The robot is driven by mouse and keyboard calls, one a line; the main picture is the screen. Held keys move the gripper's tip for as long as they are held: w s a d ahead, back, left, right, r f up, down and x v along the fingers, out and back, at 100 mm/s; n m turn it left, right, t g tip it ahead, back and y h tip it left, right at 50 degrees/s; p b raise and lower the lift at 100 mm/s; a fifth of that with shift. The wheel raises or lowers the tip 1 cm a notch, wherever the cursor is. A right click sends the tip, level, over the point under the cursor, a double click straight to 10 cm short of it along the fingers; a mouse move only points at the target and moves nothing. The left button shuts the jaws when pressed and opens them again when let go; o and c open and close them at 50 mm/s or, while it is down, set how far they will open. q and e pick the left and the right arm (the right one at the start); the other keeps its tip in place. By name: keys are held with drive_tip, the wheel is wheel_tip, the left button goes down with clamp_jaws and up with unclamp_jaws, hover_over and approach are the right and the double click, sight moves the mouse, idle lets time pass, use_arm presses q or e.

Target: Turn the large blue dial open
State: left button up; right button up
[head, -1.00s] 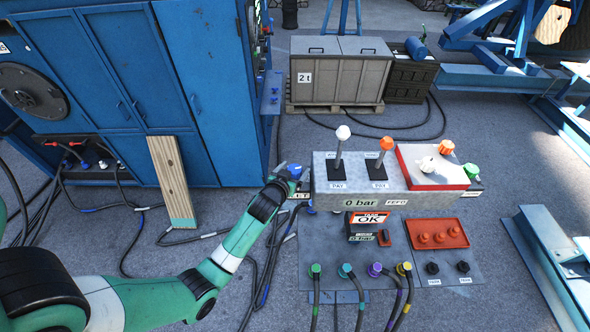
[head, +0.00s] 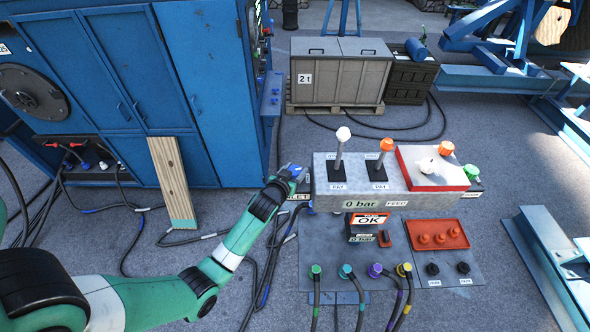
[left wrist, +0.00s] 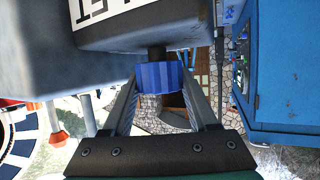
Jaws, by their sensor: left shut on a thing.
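The large blue dial (left wrist: 158,77) sits on a short dark stem under the box in the left wrist view, between my two fingers. In the head view a bit of blue (head: 294,170) shows at the tip of my left arm, beside the left end of the grey control box (head: 360,201). My left gripper (left wrist: 160,92) is shut on the dial, one finger on each side. In the head view its fingers are mostly hidden by the arm's end. My right gripper is not in view.
The control box carries a white-knobbed lever (head: 343,133), an orange-knobbed lever (head: 386,144) and a red-edged panel (head: 433,168). A blue cabinet (head: 205,80) stands to the left. Cables lie on the floor below my left arm.

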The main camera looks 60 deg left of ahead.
use_arm(q)
drive_tip(key=shift+s+r+m+t+h+p, duration=0.1)
drive_tip(key=shift+r+m+t+h+p, duration=0.3)
drive_tip(key=shift+p, duration=0.6)
drive_tip(key=shift+f+m+h, duration=0.5)
drive_tip(key=shift+m+t+h, duration=0.4)
drive_tip(key=o, duration=1.4)
drive_tip(key=shift+r, duration=0.1)
drive_tip(key=shift+c, duration=0.2)
drive_tip(key=v, duration=1.1)
drive_tip(key=shift+s+d+p, duration=0.15)
drive_tip(key=shift+s+p, duration=0.1)
drive_tip(key=shift+p, duration=0.15)
